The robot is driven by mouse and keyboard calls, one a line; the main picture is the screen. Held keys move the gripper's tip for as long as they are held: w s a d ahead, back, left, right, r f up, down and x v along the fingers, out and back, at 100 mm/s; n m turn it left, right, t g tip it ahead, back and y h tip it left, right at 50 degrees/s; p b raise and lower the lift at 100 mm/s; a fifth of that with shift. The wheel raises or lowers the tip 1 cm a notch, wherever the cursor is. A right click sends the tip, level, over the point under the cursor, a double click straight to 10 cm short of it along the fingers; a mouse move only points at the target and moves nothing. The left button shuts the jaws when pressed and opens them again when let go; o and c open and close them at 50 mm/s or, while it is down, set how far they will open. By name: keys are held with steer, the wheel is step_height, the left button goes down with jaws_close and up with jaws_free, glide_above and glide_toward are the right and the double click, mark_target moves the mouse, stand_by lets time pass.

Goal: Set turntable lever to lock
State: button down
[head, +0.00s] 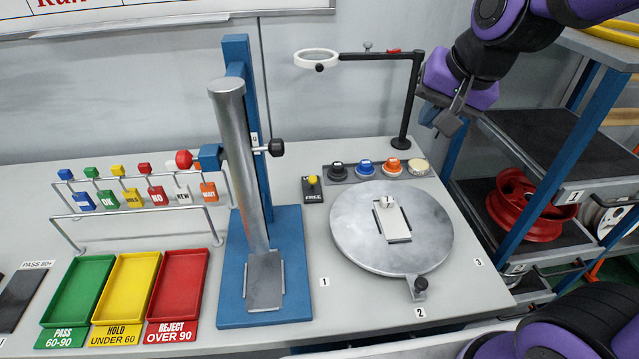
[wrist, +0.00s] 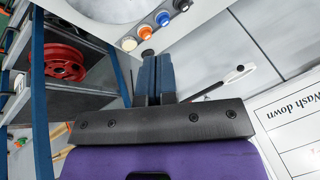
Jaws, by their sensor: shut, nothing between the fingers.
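A small lever with a yellow knob (head: 313,181) stands on a black plate marked FREE, left of the turntable. The round grey turntable (head: 350,235) lies flat on the bench and carries a pale block (head: 395,222) in a small holder. A bracket with a black knob (head: 420,284) sits at its front rim. Part of the turntable shows at the top of the wrist view (wrist: 60,8). My gripper (head: 440,122) is raised at the upper right, beside the magnifier post and well away from the lever. Its fingers (wrist: 155,70) are together and empty.
Several colored buttons (head: 365,168) line the bench behind the turntable. A black magnifier stand (head: 410,100) rises behind them. A blue press-like stand (head: 285,250) with a slanted metal column stands left of the lever. A shelf with a red wheel (head: 525,205) is at the right.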

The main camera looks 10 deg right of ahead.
mark_target(312, 183)
steer(key=w+a+f+m, duration=0.3)
steer(key=a+f, duration=0.3)
steer(key=f, duration=0.3)
steer(key=w+a+f+m, duration=0.4)
steer(key=w+a+f, duration=0.1)
steer(key=f, duration=0.4)
steer(key=shift+w+a+f, duration=0.3)
steer(key=shift+w+a, duration=0.1)
steer(key=shift+a, duration=0.1)
steer(key=x, duration=0.9)
steer(key=shift+f, duration=0.35)
steer(key=w, duration=0.1)
steer(key=w+a, duration=0.1)
steer(key=shift+w+a, duration=0.2)
steer(key=shift+w, duration=0.1)
steer(key=shift+w+a+r, duration=0.1)
steer(key=shift+w+a, duration=0.1)
steer(key=shift+w, duration=0.3)
steer(key=shift+w+g, duration=0.1)
steer(key=shift+g, duration=0.3)
steer(key=shift+w+r+g, duration=0.1)
steer(key=shift+r+g, duration=0.05)
steer(key=shift+g, duration=0.25)
